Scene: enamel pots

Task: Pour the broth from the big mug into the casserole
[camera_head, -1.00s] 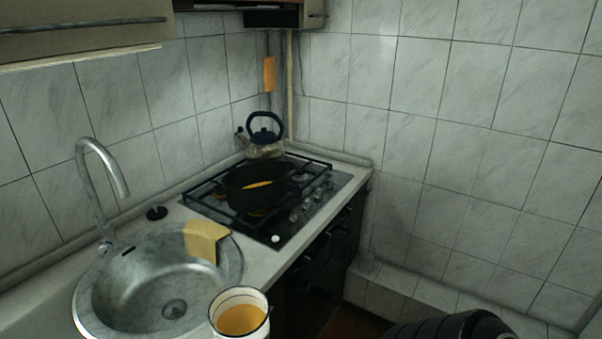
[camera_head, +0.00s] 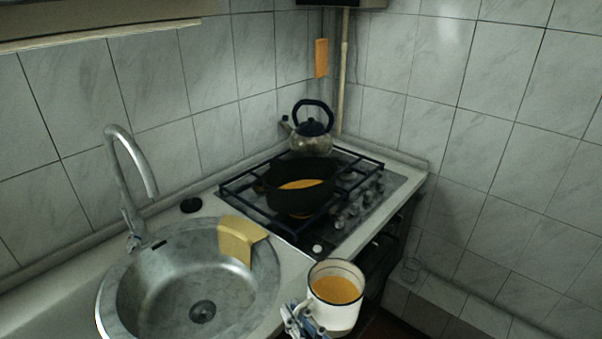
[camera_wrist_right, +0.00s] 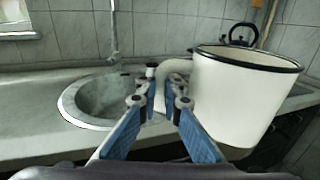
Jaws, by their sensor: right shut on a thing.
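The big mug (camera_head: 336,297) is white enamel with a dark rim and holds orange-yellow broth. It is upright, in front of the counter edge at the lower middle of the head view. My right gripper (camera_head: 301,321) is shut on its handle, at the mug's left side. In the right wrist view the mug (camera_wrist_right: 240,98) fills the right, and the blue-padded fingers (camera_wrist_right: 166,103) close on the handle. The casserole (camera_head: 300,197) is a dark pot on the stove, beyond the mug, with something orange inside. My left gripper is not in view.
A kettle (camera_head: 311,133) stands on the stove (camera_head: 352,214) behind the casserole. A round steel sink (camera_head: 262,292) with a yellow cloth (camera_head: 240,239) on its rim and a tall faucet (camera_head: 133,185) lies left. Tiled walls close off the back and right.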

